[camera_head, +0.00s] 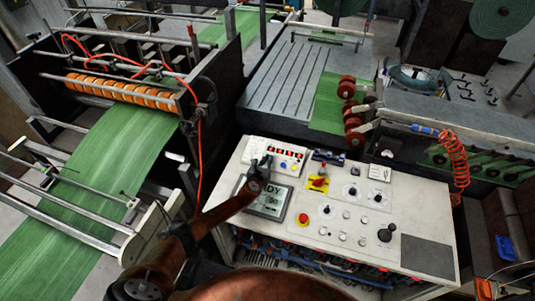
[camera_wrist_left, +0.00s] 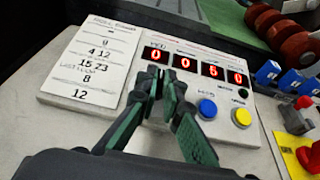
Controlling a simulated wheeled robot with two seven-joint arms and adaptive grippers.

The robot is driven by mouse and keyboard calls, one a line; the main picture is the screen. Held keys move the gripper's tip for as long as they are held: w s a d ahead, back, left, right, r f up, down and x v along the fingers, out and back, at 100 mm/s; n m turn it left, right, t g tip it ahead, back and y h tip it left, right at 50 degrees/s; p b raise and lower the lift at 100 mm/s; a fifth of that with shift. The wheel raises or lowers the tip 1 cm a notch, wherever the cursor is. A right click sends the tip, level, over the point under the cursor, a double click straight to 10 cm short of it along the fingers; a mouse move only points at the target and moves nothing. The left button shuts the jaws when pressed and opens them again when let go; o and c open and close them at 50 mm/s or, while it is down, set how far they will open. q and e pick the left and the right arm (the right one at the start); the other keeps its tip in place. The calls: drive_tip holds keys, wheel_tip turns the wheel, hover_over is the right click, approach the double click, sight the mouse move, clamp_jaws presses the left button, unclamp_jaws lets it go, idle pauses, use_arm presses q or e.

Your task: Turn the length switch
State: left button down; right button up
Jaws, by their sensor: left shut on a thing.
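The white counter panel (camera_head: 248,150) sits at the back left of the control desk; in the left wrist view (camera_wrist_left: 228,134) it has a row of red digits reading about 0 0 5 0. My left gripper (camera_head: 264,163) reaches over the desk to this panel. In the left wrist view its fingertips (camera_wrist_left: 162,80) are together just below the leftmost digit (camera_wrist_left: 156,54), shut on a small part there, apparently the length switch. The fingers hide that part, so its shape and setting cannot be read. My right gripper is in neither view.
A blue button (camera_wrist_left: 207,108) and a yellow button (camera_wrist_left: 242,117) sit right of the fingers. A handwritten card (camera_wrist_left: 92,62) lies on the panel's left. The desk (camera_head: 335,258) also carries a screen (camera_head: 273,205), a red stop button (camera_head: 303,219) and a black joystick (camera_head: 385,234).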

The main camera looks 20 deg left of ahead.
use_arm(q)
drive_tip(key=shift+s+d+f+n+y+p, duration=0.15)
drive_tip(key=shift+n+y+p, duration=0.2)
drive_tip(key=shift+n+y, duration=0.25)
drive_tip(key=shift+d+f+n+y+p, duration=0.1)
drive_tip(key=shift+n+y+p, duration=0.25)
drive_tip(key=shift+n+y, duration=0.2)
drive_tip(key=shift+n, duration=0.25)
drive_tip(key=shift+f+y, duration=0.15)
drive_tip(key=shift+y, duration=0.1)
drive_tip(key=c, duration=2.1)
unclamp_jaws()
drive_tip(key=shift+s, duration=0.1)
drive_tip(key=shift+g, duration=0.3)
drive_tip(key=shift+a, duration=0.1)
drive_tip(key=v, duration=1.2)
